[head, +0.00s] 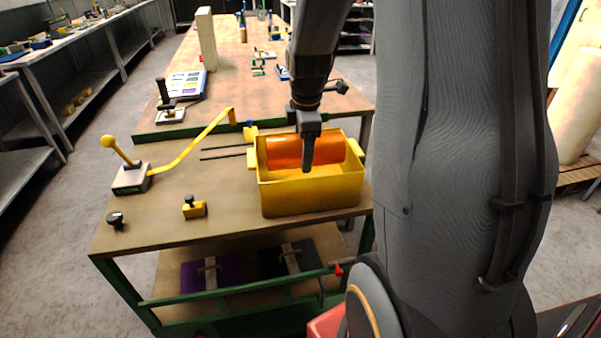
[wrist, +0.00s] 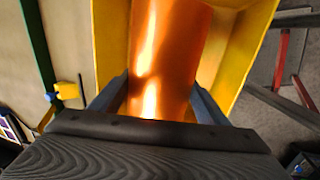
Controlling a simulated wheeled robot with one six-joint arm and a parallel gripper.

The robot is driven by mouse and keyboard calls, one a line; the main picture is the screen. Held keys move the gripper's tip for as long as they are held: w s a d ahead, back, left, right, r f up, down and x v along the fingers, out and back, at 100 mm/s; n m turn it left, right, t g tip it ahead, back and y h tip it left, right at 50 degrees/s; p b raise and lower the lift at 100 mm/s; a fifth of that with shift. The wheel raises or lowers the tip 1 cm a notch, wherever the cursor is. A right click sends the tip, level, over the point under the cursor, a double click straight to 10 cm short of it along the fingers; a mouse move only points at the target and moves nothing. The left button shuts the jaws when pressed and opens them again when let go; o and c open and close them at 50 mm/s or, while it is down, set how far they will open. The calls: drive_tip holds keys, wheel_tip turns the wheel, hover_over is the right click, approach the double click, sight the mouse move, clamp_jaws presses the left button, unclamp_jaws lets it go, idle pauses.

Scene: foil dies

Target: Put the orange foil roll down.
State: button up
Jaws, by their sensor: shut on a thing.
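The orange foil roll (head: 330,151) is shiny and lies lengthwise left to right inside the yellow bin (head: 312,197) in the head view. My gripper (head: 307,165) reaches down into the bin from above and is shut on the roll near its middle. In the wrist view the roll (wrist: 165,55) runs between my two fingers (wrist: 160,100), with the yellow bin wall (wrist: 240,60) beside it. The roll's underside is hidden, so I cannot tell whether it touches the bin floor.
The bin stands at the right of a brown bench (head: 215,230). A yellow-handled lever tool (head: 130,178), a small yellow block (head: 194,208) and a black knob (head: 116,220) lie to the left. Dark rods (head: 225,153) lie just left of the bin.

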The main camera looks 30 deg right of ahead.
drive_tip(key=shift+f+p, duration=0.6)
drive_tip(key=shift+f, duration=2.9)
drive_tip(key=shift+f, duration=0.15)
drive_tip(key=o, duration=1.6)
drive_tip(key=shift+o, duration=0.2)
drive_tip(key=r, duration=0.4)
drive_tip(key=s+r+b, duration=0.1)
drive_tip(key=r, duration=0.3)
drive_tip(key=s+r+b, duration=0.1)
drive_tip(key=r, duration=0.3)
drive_tip(key=shift+s+a, duration=0.2)
drive_tip(key=shift+a, duration=0.2)
